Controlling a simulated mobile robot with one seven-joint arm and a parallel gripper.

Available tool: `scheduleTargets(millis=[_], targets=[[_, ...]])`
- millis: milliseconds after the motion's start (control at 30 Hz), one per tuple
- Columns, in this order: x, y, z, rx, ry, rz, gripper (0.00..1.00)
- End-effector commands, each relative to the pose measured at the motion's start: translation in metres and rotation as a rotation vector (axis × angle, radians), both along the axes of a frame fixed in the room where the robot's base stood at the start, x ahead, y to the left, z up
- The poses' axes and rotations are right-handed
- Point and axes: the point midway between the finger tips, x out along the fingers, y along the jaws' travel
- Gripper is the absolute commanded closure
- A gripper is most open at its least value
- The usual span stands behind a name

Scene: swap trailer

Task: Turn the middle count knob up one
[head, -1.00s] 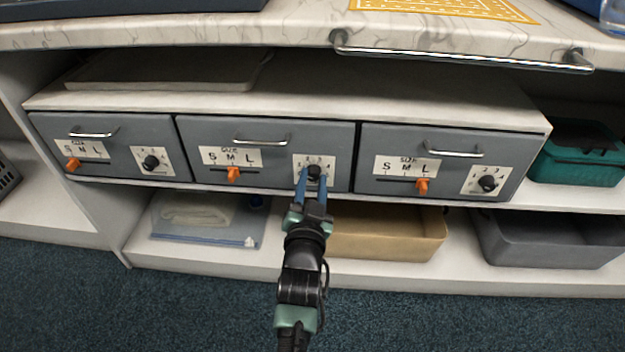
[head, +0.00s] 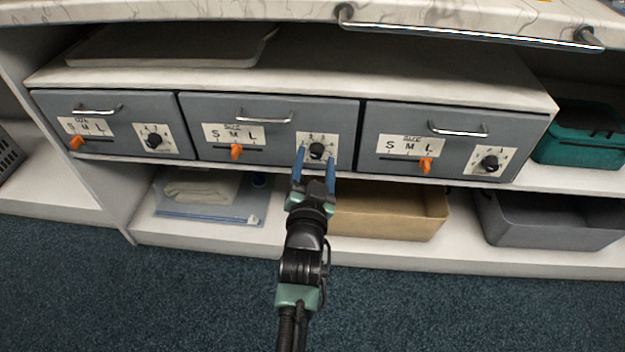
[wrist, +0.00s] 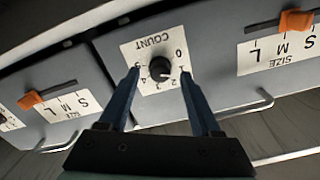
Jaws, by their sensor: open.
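The middle count knob (head: 317,151) is a small black dial on a white numbered label on the middle grey drawer (head: 270,110). The knob also shows in the wrist view (wrist: 160,69), upside down, under the word COUNT; a light mark on it points toward the low numbers, but I cannot read exactly which. My gripper (head: 315,165) is open, its blue fingers on either side of the knob. In the wrist view the fingertips (wrist: 160,75) stand apart from the knob with gaps on both sides.
Left and right drawers carry their own count knobs, black dials (head: 153,141) and (head: 490,163). Orange size sliders (head: 236,151) sit beside the labels. Bar handles (head: 264,117) stick out above. A tan bin (head: 390,215) and a grey bin (head: 550,222) stand on the shelf below.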

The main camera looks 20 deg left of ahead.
Motion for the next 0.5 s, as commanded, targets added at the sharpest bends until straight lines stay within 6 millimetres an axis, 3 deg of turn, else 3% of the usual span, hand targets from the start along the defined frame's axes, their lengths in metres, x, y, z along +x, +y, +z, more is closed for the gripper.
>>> scheduleTargets(millis=[167, 500], targets=[[-0.024, -0.005, 0.005, -0.004, 0.0, 0.005, 0.35], [-0.051, -0.014, -0.004, -0.005, -0.003, 0.005, 0.35]])
